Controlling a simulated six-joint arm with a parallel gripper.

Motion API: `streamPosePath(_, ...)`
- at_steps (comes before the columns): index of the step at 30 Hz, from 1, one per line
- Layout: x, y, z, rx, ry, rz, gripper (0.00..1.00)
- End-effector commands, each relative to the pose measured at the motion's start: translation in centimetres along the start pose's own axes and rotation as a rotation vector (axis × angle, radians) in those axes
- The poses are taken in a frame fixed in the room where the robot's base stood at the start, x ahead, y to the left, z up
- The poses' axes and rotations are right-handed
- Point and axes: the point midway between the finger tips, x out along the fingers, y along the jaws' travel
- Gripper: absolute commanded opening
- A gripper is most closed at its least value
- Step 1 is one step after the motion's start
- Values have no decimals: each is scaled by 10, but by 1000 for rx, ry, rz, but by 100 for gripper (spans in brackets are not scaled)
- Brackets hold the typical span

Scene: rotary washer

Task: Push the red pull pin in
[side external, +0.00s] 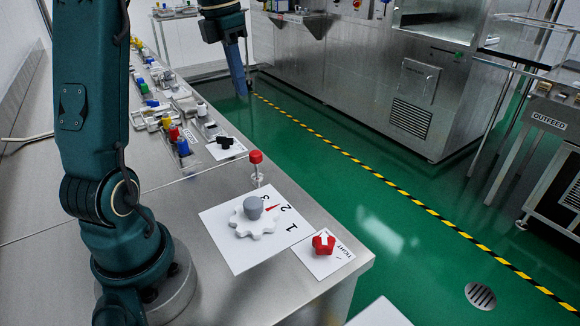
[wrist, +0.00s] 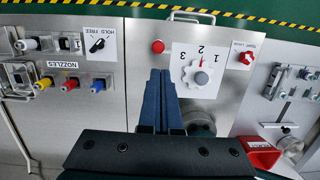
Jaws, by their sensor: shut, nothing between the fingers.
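The red pull pin (side external: 256,157) stands upright beside the white dial plate, its red cap raised above the bench on a thin metal stem. In the wrist view the red cap (wrist: 158,46) shows from above as a round disc just beyond my fingertips. My gripper (side external: 241,94) hangs high at the top of the side view, pointing down, well clear of the pin. Its two dark blue fingers (wrist: 161,71) lie together, shut and empty. Nothing touches the pin.
A grey dial knob (side external: 253,208) on a white plate has its red pointer toward 2. A red lever knob (side external: 323,242) sits on a smaller plate at right. A black knob (side external: 224,142) and several coloured nozzles (side external: 182,147) stand further back. Space around the pin cap is free.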

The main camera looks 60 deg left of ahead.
Motion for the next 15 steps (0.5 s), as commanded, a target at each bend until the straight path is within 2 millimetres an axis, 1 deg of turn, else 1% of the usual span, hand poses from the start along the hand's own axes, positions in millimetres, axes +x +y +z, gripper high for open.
streamPosePath(2, 4, 5, -4, -19, 9, -6, 0)
streamPosePath(5, 9, 5, -4, -19, 8, -5, 0)
streamPosePath(8, 20, 4, -4, -17, 10, -7, 0)
streamPosePath(11, 35, 4, -4, -16, 10, -8, 0)
streamPosePath(15, 62, 3, -5, -16, 12, -9, 0)
